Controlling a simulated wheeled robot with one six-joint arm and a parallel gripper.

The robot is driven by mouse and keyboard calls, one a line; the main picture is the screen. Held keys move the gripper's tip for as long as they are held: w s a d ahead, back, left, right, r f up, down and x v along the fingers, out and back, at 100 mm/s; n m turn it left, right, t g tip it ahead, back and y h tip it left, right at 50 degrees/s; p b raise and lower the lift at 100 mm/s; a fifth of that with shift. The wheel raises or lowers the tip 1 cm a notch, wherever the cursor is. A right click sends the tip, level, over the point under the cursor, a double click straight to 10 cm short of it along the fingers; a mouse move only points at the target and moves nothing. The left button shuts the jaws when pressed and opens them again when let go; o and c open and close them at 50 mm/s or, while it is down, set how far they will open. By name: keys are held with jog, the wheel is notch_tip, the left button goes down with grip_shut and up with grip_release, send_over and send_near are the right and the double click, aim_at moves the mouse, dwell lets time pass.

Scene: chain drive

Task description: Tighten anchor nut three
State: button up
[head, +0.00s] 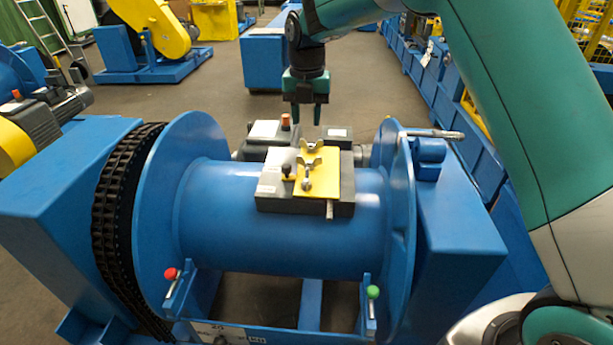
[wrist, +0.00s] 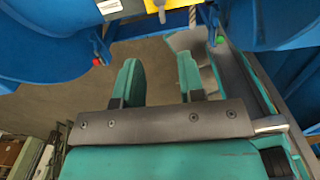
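A yellow plate (head: 322,178) lies on a dark grey block on top of the blue drum (head: 235,220). Metal wing nuts stand on it in a row: a far one (head: 311,146), a middle one (head: 309,161) and a near one (head: 306,184). I cannot tell which is anchor nut three; no numbers are readable. My gripper (head: 307,112) points down behind the plate, above and apart from the nuts. In the wrist view my gripper (wrist: 158,72) has its two green fingers apart with nothing between them. The yellow plate edge (wrist: 180,5) shows at that view's top.
A black chain (head: 118,205) wraps the drum's left end. A metal rod (head: 432,134) sticks out near the right flange. A red-knobbed lever (head: 171,274) and a green-knobbed lever (head: 373,292) stand in front. An orange-capped part (head: 285,122) stands behind the plate, near my gripper.

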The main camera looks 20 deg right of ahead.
aim_at(307, 175)
notch_tip(307, 175, down, 17)
jog(key=shift+w+f+p, duration=0.1)
jog(key=shift+f+p, duration=0.1)
jog(key=shift+p, duration=0.9)
jog(key=c, duration=0.6)
